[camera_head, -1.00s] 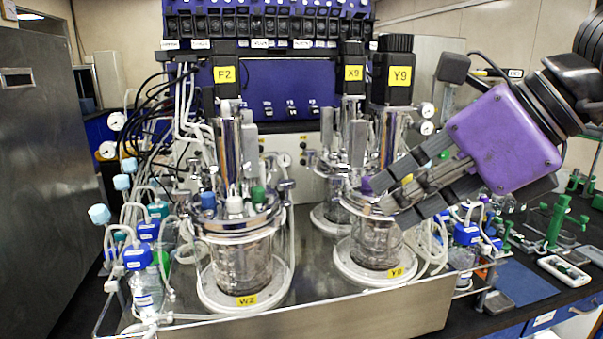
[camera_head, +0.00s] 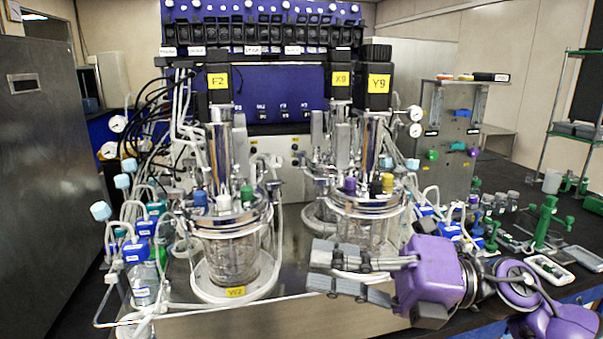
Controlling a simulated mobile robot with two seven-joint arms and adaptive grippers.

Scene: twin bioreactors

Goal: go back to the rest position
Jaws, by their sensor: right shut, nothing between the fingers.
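My right gripper (camera_head: 317,268) has a purple body and grey fingers. It comes in from the lower right with its fingers pointing left. It is shut and empty, in front of the lower part of the right glass vessel (camera_head: 362,232). It hides that vessel's base and front label. I cannot tell whether it touches the vessel. My left gripper is not in view.
The left vessel (camera_head: 228,256) stands on a steel bench (camera_head: 270,322), with blue-capped bottles (camera_head: 142,280) to its left. Black motors rise above the vessels. Green clamps (camera_head: 545,225) and small devices lie on the dark counter at right.

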